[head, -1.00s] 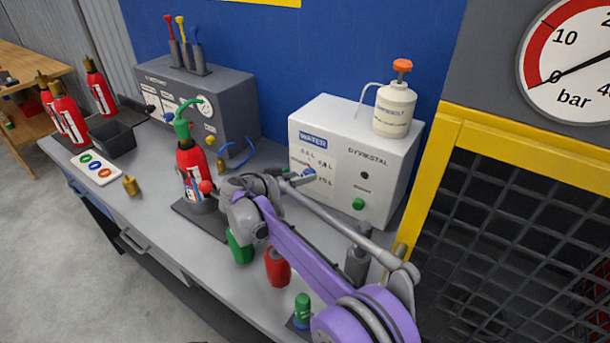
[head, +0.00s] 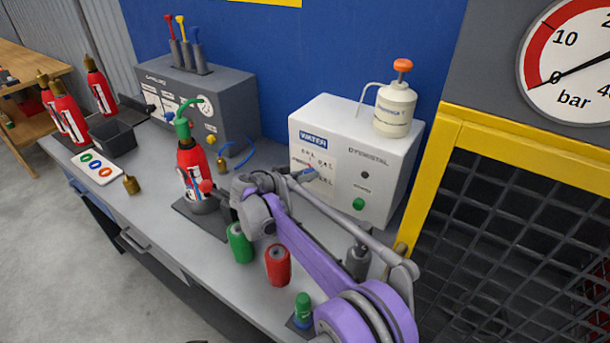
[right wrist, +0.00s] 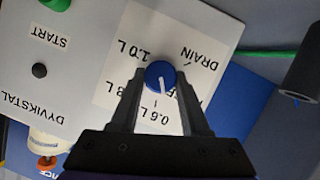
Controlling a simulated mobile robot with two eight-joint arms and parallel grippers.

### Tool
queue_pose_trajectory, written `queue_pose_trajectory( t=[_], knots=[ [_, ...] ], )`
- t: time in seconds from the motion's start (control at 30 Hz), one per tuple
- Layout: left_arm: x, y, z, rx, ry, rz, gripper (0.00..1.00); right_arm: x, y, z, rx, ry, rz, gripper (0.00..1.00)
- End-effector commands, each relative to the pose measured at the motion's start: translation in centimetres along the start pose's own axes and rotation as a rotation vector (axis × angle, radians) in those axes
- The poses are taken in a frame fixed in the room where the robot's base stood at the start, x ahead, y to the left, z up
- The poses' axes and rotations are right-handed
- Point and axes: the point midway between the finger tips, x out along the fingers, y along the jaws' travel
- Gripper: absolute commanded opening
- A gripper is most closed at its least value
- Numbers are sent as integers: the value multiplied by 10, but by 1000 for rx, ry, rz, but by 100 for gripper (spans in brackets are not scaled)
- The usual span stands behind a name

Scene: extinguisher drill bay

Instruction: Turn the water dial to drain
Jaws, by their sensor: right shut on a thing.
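The water dial (right wrist: 158,70) is a round blue knob with a white pointer line, on a white label panel. In the right wrist view, which is upside down, my right gripper (right wrist: 161,84) is shut on the dial, with one finger on each side. The pointer runs toward the 0.6 L label; DRAIN stands at the upper right, 1.0 L at the upper left. My left gripper is not in view.
A green button (head: 358,203) and a dark round spot sit right of the dial. A white bottle (head: 395,108) stands on the box. Green (head: 239,243) and red (head: 278,266) cylinders stand below my arm. A red extinguisher (head: 191,165) stands to the left.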

Motion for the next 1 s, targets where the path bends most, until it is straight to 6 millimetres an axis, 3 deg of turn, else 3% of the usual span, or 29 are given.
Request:
queue_pose_trajectory(
  t=[0.37, 1.0],
  knots=[
    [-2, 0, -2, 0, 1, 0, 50, 0, -1, 0, -54, 1, 23, 0],
    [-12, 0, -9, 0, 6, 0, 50, 0, -5, 2, -456, -1, 190, 0]
  ],
)
